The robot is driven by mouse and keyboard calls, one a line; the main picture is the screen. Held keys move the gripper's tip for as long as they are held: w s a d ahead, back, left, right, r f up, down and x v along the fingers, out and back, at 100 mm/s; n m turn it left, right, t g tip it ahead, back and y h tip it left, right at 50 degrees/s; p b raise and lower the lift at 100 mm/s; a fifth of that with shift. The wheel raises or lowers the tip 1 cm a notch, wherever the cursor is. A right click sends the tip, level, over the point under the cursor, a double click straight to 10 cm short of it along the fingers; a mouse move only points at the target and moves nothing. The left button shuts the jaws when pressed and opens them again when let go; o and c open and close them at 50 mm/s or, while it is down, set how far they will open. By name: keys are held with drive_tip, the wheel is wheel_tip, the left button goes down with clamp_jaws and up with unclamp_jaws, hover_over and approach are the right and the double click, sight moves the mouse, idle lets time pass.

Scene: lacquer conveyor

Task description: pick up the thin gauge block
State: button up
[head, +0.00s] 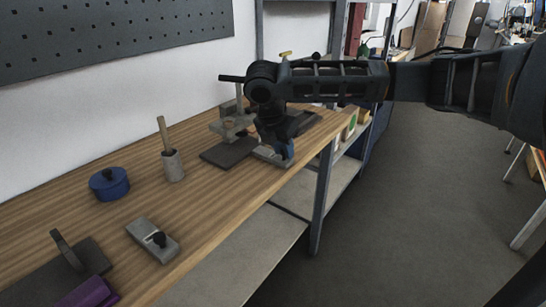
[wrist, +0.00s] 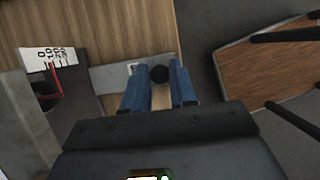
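A flat grey gauge block (wrist: 110,78) with a round black knob lies near the bench's front edge. In the head view it (head: 266,153) sits under my gripper (head: 286,150). In the wrist view the blue fingers of my gripper (wrist: 159,74) stand on both sides of the knob, with no clear gap to it. The block appears to rest on the bench. A similar grey block (head: 140,232) with a black knob and a pale patch lies nearer on the bench. I cannot tell from thickness which is the thin one.
A dark plate (head: 226,154) and a grey stand (head: 230,127) are close to the gripper. A grey cup (head: 173,170) with a wooden handle, a blue lidded pot (head: 109,187) and a purple item (head: 88,294) are nearer. Open floor (head: 420,200) lies right of the bench.

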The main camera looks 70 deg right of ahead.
clamp_jaws()
